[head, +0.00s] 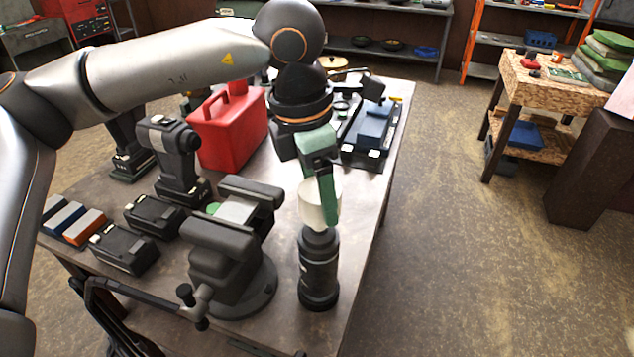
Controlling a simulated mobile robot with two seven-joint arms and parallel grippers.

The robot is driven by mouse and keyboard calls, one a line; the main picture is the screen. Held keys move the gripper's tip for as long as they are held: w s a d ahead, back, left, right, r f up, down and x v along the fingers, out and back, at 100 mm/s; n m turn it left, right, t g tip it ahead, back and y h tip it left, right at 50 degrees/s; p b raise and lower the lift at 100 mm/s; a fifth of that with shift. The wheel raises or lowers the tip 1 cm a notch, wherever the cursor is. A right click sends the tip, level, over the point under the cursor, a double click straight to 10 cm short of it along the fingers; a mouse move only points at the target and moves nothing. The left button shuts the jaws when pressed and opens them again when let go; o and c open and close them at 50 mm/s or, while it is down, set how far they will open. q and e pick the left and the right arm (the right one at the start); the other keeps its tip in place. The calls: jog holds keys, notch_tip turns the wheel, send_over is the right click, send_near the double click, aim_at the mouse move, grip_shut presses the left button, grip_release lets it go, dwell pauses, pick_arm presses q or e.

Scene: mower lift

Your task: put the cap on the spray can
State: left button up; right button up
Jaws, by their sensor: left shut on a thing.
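The spray can (319,270) stands upright near the right edge of the workbench, dark with a narrower shoulder at its top. The cap (311,206) is white and sits in my left gripper (322,198), which comes down from above with green fingers shut on it. The cap is in line above the can's top. Its lower edge overlaps the top of the can in the picture, and I cannot tell whether they touch. One finger hides part of the cap's right side. My right gripper is not in view.
A dark vise (225,262) stands close to the left of the can. A red jerrycan (228,130), a cordless drill (172,155) and battery packs (125,250) are further left and back. The workbench (372,205) is bare just right of the can, up to its edge.

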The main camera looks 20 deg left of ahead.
aim_at(319, 219)
pick_arm(q)
jog(key=shift+f+b, duration=0.9)
jog(key=shift+f, duration=1.1)
jog(key=shift+b, duration=0.5)
jog(key=shift+f+b, duration=0.7)
jog(key=o, duration=1)
jog(key=shift+o, duration=0.2)
